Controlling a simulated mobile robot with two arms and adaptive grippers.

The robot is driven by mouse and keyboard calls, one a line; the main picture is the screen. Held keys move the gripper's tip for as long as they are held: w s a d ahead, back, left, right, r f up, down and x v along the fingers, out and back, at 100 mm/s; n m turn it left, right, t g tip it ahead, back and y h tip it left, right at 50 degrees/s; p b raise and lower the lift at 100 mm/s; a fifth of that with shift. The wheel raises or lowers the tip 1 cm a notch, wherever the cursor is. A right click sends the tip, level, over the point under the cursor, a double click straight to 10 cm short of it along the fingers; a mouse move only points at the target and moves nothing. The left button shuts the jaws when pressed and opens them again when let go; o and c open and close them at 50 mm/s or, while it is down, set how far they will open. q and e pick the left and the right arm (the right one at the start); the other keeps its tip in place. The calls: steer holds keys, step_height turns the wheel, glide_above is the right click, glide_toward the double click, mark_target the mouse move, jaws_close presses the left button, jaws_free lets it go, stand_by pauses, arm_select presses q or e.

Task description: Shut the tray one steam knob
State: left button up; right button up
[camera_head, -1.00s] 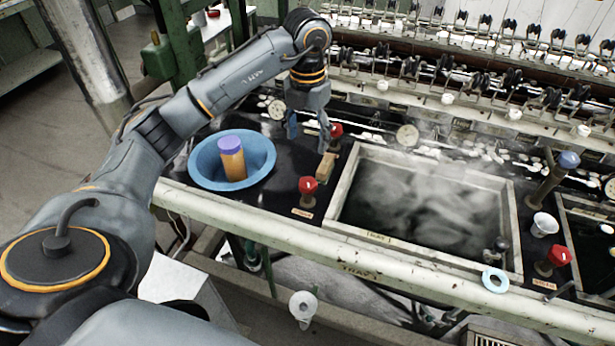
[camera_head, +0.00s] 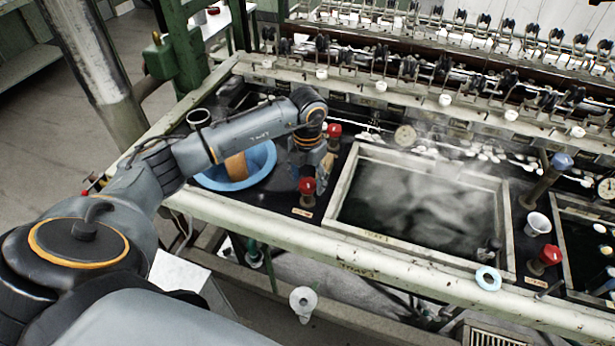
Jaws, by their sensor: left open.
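A red knob (camera_head: 307,186) stands on the dark deck at the front left corner of the steaming tray (camera_head: 345,192), with a small label plate (camera_head: 302,212) in front of it. Another red knob (camera_head: 334,130) stands behind, near the tray's back left corner. A third red knob (camera_head: 550,254) is right of the tray. I cannot read the plates well enough to tell which knob is named. My left gripper (camera_head: 309,172) is open and points down just behind and above the front left knob. I cannot tell whether it touches it. My right gripper is out of view.
A blue bowl (camera_head: 262,174) with an orange-brown cylinder (camera_head: 236,167) sits left of the gripper, partly behind my arm. A pale rail (camera_head: 270,225) runs along the front, with a light blue ring (camera_head: 488,278) on it. A white cup (camera_head: 537,224) stands right of the tray.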

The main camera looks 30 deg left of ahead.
arm_select(q)
steer(key=shift+c, duration=0.5)
steer(key=c, duration=1.1)
steer(key=shift+o, duration=0.2)
steer(key=m+b, duration=0.3)
steer(key=shift+f, duration=0.1)
steer(key=shift+m+b, duration=1.05)
steer(key=shift+m, duration=0.45)
steer(key=o, duration=1.2)
steer(key=shift+c, duration=0.2)
